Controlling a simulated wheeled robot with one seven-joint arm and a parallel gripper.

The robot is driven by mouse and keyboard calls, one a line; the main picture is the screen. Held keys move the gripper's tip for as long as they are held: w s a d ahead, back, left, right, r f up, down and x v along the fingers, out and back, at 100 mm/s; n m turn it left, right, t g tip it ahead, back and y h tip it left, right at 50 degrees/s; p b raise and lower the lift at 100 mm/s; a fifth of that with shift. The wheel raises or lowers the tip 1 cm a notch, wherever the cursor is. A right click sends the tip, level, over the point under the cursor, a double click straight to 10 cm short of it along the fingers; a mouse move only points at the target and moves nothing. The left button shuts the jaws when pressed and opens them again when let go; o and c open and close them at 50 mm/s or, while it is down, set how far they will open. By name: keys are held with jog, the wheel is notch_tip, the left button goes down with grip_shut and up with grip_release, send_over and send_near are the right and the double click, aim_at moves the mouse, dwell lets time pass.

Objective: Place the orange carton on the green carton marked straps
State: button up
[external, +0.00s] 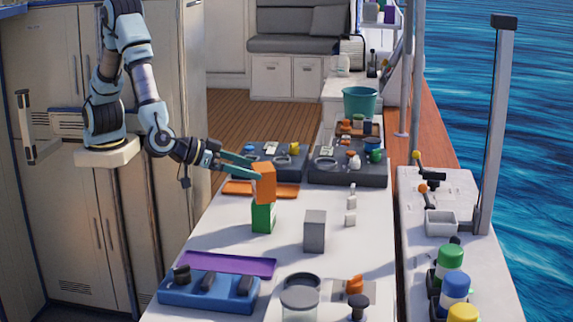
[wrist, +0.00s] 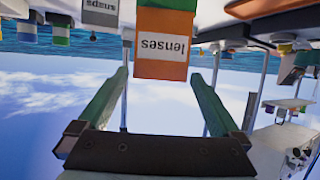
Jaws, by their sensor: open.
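The orange carton (external: 266,184) stands upright on top of the green carton (external: 263,218) on the white counter. The wrist view is upside down; in it the orange carton (wrist: 163,25) shows a white label reading "lenses", with a green strip (wrist: 165,3) of the carton beneath it at the top edge. The "straps" marking is not readable. My gripper (external: 250,165) is open at the orange carton's upper left. In the wrist view, the fingertips of my gripper (wrist: 161,73) lie apart near the carton's top end, with sky between the fingers.
A grey carton (external: 315,231) stands to the right of the green one; its label in the wrist view (wrist: 100,17) seems to read "snaps". An orange mat (external: 236,188) and dark trays (external: 345,176) lie behind. A purple mat (external: 225,264) and blue tray (external: 205,291) lie in front.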

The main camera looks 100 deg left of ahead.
jog(key=b+v, duration=0.1)
jog(key=v, duration=0.6)
jog(key=shift+s, duration=0.2)
jog(key=shift+r, duration=0.1)
jog(key=w+a+f+g+h+b, duration=0.15)
jog(key=w+a, duration=0.25)
jog(key=a, duration=0.4)
jog(key=w+a+f+h+b, duration=0.1)
jog(key=w+a+h+b, duration=0.2)
jog(key=a, duration=0.4)
jog(key=s+a+f+m+g+p, duration=0.1)
jog(key=s+a+f+m+g, duration=0.1)
jog(key=s, duration=0.5)
jog(key=s+a+f+m+g+p, duration=0.2)
jog(key=s+a+g, duration=0.1)
jog(key=s, duration=0.4)
jog(key=s+a+f+m+g+p, duration=0.1)
jog(key=s+a+f+g, duration=0.1)
jog(key=s+g, duration=0.2)
jog(key=s, duration=0.3)
jog(key=shift+s+a+f+m+h+p, duration=0.3)
jog(key=shift+s+a+m+h, duration=0.05)
jog(key=shift+s+m, duration=0.05)
jog(key=shift+g, duration=0.25)
